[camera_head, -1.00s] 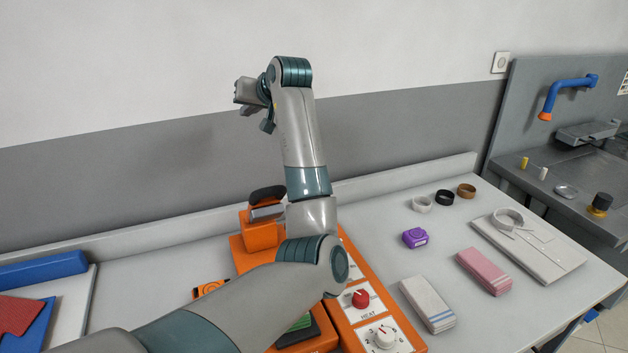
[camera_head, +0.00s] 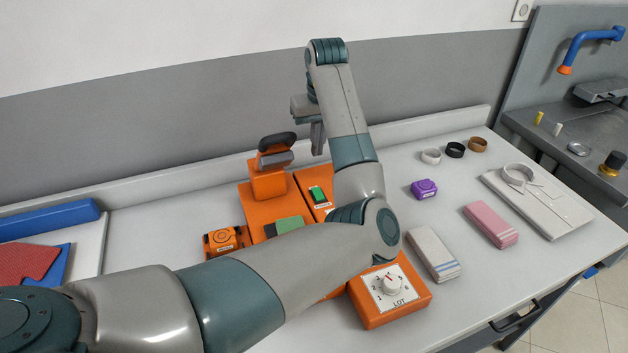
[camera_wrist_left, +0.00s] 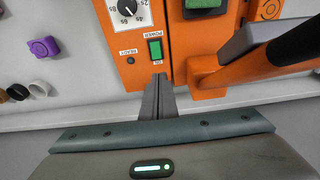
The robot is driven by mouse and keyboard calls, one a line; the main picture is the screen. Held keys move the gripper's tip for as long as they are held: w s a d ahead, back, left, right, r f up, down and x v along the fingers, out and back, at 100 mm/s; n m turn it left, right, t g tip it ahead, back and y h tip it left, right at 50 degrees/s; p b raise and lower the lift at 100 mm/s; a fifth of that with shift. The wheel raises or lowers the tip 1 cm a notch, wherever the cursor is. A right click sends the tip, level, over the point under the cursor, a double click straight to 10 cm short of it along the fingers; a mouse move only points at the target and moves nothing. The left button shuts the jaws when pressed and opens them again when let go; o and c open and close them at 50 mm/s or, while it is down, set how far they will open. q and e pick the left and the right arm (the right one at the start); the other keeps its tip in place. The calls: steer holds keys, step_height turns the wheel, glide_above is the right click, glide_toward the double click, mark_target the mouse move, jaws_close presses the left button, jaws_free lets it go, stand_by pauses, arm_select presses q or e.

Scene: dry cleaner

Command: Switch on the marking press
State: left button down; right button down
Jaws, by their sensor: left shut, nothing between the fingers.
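The marking press (camera_head: 258,203) is an orange machine on the white counter, partly hidden behind my left arm. Its green power switch (camera_head: 318,195) shows beside the press head. In the left wrist view the switch (camera_wrist_left: 155,50), labelled POWER, sits on the orange panel just beyond my fingertips. The READY lamp (camera_wrist_left: 130,60) beside it looks dark. My left gripper (camera_head: 318,150) points down above the back of the press, shut and empty. In the left wrist view its fingertips (camera_wrist_left: 159,78) lie close to the switch; I cannot tell whether they touch. My right gripper is not in view.
The black-handled press arm (camera_head: 275,155) stands left of my gripper. A purple item (camera_head: 424,188), folded cloths (camera_head: 490,225) and a shirt (camera_head: 540,200) lie to the right.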

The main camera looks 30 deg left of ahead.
mark_target(313, 188)
arm_select(q)
steer(key=shift+f, duration=0.1)
steer(key=f+p, duration=0.1)
steer(key=f, duration=0.3)
steer(key=w+a+f+p, duration=0.1)
steer(key=f+p, duration=0.1)
steer(key=f, duration=0.2)
steer(key=a+f+p, duration=0.1)
steer(key=f+p, duration=0.1)
steer(key=f, duration=0.3)
steer(key=shift+w+f, duration=0.1)
steer(key=shift+w, duration=0.25)
steer(key=shift+f, duration=0.2)
steer(key=shift+w, duration=0.1)
